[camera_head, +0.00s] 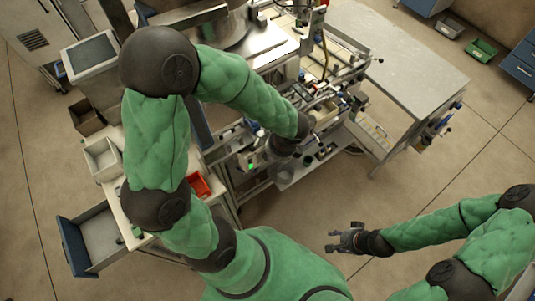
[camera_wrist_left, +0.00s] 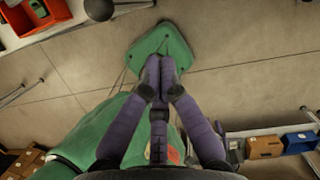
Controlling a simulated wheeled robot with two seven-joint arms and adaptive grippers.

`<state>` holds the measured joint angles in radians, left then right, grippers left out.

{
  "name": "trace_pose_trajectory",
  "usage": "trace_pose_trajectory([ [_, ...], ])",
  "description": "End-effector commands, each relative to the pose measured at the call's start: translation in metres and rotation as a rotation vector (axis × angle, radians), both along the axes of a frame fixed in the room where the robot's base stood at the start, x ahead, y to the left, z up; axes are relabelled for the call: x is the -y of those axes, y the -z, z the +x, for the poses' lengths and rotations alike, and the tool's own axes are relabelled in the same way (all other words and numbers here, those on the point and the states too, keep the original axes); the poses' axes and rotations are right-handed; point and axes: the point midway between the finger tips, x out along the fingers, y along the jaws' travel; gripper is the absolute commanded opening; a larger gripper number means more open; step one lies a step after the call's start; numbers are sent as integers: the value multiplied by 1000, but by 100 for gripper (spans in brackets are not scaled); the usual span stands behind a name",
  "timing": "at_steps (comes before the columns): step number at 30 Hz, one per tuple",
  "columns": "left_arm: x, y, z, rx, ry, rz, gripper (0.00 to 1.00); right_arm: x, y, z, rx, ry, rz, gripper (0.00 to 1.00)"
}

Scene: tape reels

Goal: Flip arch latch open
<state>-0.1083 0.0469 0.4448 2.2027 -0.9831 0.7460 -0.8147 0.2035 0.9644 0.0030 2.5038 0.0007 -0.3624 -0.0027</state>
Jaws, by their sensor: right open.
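The machine (camera_head: 325,90) with rails, rods and small fittings stands at upper middle in the head view. I cannot single out the arch latch among its small parts. My left arm reaches over to the machine's near side, and its gripper is not clear there.
A grey-topped table (camera_head: 400,65) stands right of the machine. A red bin (camera_head: 199,185) and a white bin (camera_head: 102,158) are on the left bench, with an open drawer (camera_head: 97,240) below. Bare floor (camera_head: 440,160) lies at right.

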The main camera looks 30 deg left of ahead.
Motion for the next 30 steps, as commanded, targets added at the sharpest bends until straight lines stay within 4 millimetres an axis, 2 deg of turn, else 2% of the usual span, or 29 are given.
trace_pose_trajectory([
  [1,3,-18,3,14,0,-2,0,0,-5,1,1,-1,0,44],
  [3,7,-33,3,14,0,-3,0,0,-8,1,2,0,0,44],
  [12,19,-79,1,11,-1,-2,0,0,-13,1,2,0,0,44],
  [18,22,-90,-1,7,-1,-1,0,0,-13,1,2,0,0,44],
  [30,22,-91,-1,7,-1,-1,0,0,-13,1,2,0,0,44],
])
